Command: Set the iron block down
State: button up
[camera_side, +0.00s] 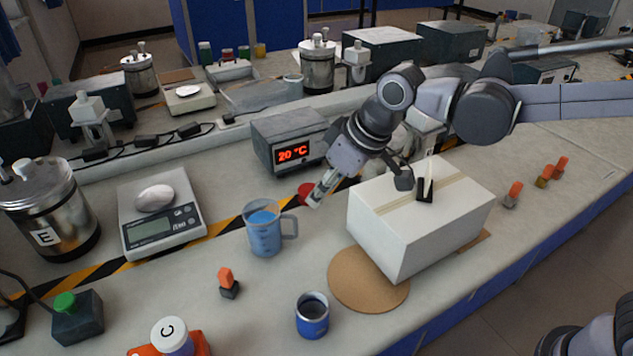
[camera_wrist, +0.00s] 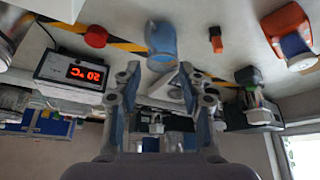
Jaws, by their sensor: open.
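My gripper (camera_side: 360,186) is open above the bench, between the blue measuring jug (camera_side: 265,232) and the white taped box (camera_side: 420,222). In the wrist view its two fingers (camera_wrist: 158,76) stand apart with nothing between them. I cannot pick out an iron block with certainty. A small dark block with an orange top (camera_side: 228,284) stands on the bench left of the cork mat (camera_side: 350,290).
A blue cup (camera_side: 312,316) stands in front of the mat. A scale (camera_side: 160,215) holds a pale rounded object. A heater reading 20 °C (camera_side: 288,140) and a red knob (camera_side: 305,192) are behind the jug. Several small orange-topped pieces (camera_side: 513,194) stand at right.

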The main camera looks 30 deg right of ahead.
jog(key=s+d+f+m+t+h, duration=0.1)
jog(key=s+d+m, duration=0.2)
jog(key=s+d, duration=0.4)
jog(key=s+d+f+m+t+h, duration=0.1)
jog(key=s+d, duration=0.5)
jog(key=d, duration=0.9)
jog(key=shift+s+f+m+h, duration=0.35)
jog(key=shift+f+m, duration=0.3)
jog(key=shift+m, duration=0.25)
jog(key=shift+a, duration=0.1)
